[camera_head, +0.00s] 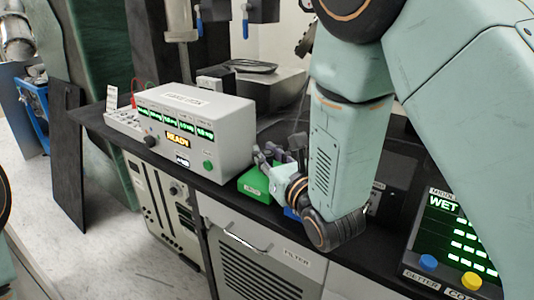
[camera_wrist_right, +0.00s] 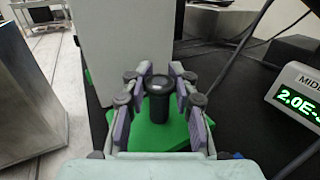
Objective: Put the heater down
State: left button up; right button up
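A small black cylinder with a wider round top, which I take to be the heater (camera_wrist_right: 158,104), is between the fingers of my right gripper (camera_wrist_right: 160,82) in the right wrist view. The finger pads close against it from both sides. It is upright over a green block (camera_wrist_right: 112,130); I cannot tell whether it touches the block. In the head view, my right gripper (camera_head: 272,160) is low over the green block (camera_head: 250,189), beside the grey instrument box, and the heater is hard to make out. My left gripper is not in view.
The grey instrument box (camera_head: 205,118) reading READY stands left of the gripper on the black bench (camera_head: 195,178). A display unit (camera_head: 455,240) reading WET is at the right. A cable (camera_wrist_right: 235,60) runs behind the gripper. Bench drawers are below.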

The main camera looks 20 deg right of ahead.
jog(key=shift+o, duration=1.4)
jog(key=shift+a+r, duration=0.1)
jog(key=shift+o, duration=0.7)
jog(key=shift+w, duration=0.1)
jog(key=shift+r+p, duration=0.25)
jog(key=shift+p, duration=0.1)
jog(key=shift+r+p, duration=0.4)
jog(key=s, duration=0.4)
jog(key=s+d+b, duration=0.1)
jog(key=s, duration=0.1)
jog(key=shift+s+f, duration=0.1)
jog(key=shift+s, duration=0.15)
jog(key=shift+s+d, duration=0.15)
jog(key=shift+s, duration=0.35)
